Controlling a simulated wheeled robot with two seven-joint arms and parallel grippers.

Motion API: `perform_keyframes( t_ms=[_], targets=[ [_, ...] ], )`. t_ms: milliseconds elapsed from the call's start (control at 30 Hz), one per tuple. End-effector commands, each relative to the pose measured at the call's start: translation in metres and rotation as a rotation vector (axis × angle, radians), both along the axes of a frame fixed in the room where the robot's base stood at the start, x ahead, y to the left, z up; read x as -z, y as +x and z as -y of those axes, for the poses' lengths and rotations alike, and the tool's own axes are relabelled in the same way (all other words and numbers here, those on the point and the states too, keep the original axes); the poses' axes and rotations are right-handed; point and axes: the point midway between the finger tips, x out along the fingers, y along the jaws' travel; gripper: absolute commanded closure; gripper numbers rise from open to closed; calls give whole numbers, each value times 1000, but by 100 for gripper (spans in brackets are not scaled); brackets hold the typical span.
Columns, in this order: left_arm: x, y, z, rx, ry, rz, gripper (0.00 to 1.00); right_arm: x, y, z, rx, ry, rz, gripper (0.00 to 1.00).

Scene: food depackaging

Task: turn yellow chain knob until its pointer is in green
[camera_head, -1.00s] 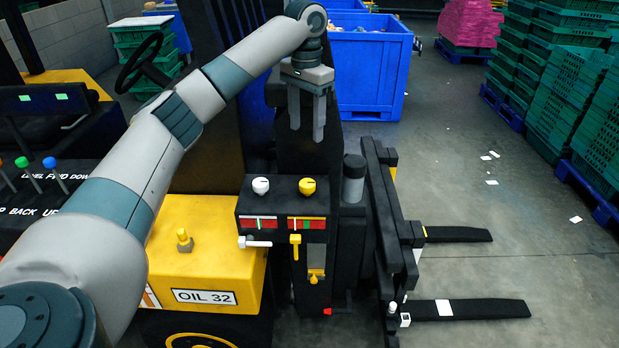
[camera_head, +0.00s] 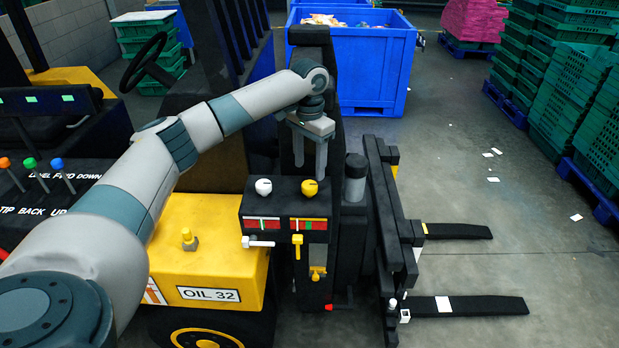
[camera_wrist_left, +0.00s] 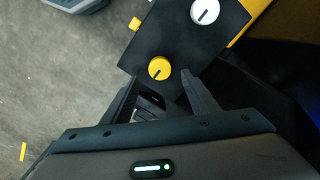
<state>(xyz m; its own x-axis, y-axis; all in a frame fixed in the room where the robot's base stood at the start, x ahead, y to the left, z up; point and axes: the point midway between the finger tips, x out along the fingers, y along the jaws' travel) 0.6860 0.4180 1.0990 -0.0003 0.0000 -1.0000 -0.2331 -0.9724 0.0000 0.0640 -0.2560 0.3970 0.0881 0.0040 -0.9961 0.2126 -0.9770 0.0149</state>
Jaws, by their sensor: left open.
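The yellow chain knob (camera_head: 310,187) sits on the top of a black control box, right of a white knob (camera_head: 263,187). It also shows in the left wrist view (camera_wrist_left: 159,68) with a dark line across it. Below it on the box front is a red gauge strip with a green band (camera_head: 308,224); its pointer is too small to read. My left gripper (camera_head: 309,170) points down just above and behind the yellow knob. In the left wrist view its open fingers (camera_wrist_left: 160,80) stand apart, with the knob just beyond the gap, not clearly between them. My right gripper is out of view.
A white lever (camera_head: 258,242) and a yellow lever (camera_head: 297,245) stick out of the box front. The black mast stands close behind the gripper. A grey cylinder (camera_head: 354,178) stands right of the box. Forks (camera_head: 467,306) extend right over open floor.

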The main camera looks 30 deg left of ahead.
Motion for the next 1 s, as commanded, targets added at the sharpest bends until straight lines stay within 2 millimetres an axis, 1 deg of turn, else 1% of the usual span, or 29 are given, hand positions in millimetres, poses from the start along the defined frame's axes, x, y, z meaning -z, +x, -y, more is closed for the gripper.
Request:
perform_keyframes(
  t_ms=[33, 200, 400, 600, 833, 867, 900, 967, 1000],
  targets=[
    [7, -1, -1, -1, 2, -4, 46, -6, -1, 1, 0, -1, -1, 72],
    [36, -1, 0, 1, 1, -4, 46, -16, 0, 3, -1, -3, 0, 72],
    [58, -1, 0, 0, 0, -2, 46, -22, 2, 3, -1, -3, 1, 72],
    [66, 0, 0, 0, 0, 0, 46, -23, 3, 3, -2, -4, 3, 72],
    [67, 0, 0, 0, 0, 0, 46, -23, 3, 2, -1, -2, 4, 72],
    [67, 0, 0, 0, 0, 0, 48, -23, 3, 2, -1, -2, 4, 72],
    [67, 0, 0, 0, 0, 0, 58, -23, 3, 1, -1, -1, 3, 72],
    [67, 0, 0, 1, 0, 0, 72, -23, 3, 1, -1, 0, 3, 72],
    [67, 0, 0, 1, 0, 0, 82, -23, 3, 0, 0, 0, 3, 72]
  ],
)
